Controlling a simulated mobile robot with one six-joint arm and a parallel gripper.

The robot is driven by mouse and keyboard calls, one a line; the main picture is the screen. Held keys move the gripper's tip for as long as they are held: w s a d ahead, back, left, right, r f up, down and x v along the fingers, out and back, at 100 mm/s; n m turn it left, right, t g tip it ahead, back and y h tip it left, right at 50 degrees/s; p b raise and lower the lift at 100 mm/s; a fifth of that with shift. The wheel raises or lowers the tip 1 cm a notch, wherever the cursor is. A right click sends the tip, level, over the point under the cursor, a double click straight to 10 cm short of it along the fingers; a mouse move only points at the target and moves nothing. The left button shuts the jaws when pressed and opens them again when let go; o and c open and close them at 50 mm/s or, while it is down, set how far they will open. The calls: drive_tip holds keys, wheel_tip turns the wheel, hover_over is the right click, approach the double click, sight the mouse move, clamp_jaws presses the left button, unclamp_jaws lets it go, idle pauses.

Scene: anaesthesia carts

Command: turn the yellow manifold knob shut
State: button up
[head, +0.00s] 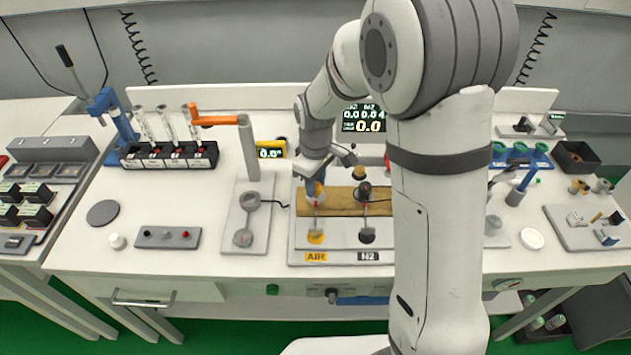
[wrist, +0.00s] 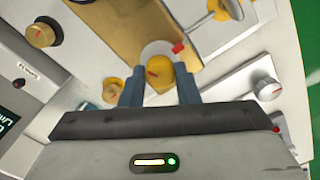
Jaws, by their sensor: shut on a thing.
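The yellow manifold knob (wrist: 160,75) is between my two fingers in the wrist view, with a red mark on its face. My gripper (wrist: 160,92) is shut on it, one finger on each side. In the head view my gripper (head: 314,190) is over the AIR side of the brass-coloured manifold (head: 341,202), and only a little of the yellow knob (head: 319,188) shows past it. A pale round plate with a red tab (wrist: 179,48) lies behind the knob. The knob's underside is hidden.
A dark knob (head: 364,191) stands to the right on the N2 side. A thin lever runs down to a yellow disc (head: 316,237) above the AIR label. An orange-handled post (head: 247,148) stands left of my arm.

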drive_tip(key=shift+c, duration=0.8)
drive_tip(key=shift+m, duration=0.3)
drive_tip(key=m+b, duration=0.1)
drive_tip(key=m, duration=0.3)
drive_tip(key=shift+f, duration=0.1)
drive_tip(key=m+b, duration=0.2)
drive_tip(key=m, duration=0.4)
drive_tip(key=shift+m, duration=0.3)
drive_tip(key=m, duration=0.5)
drive_tip(key=shift+m+b, duration=0.3)
drive_tip(key=shift+b, duration=0.05)
drive_tip(key=m, duration=0.5)
drive_tip(key=shift+m+b, duration=0.3)
drive_tip(key=shift+b, duration=0.05)
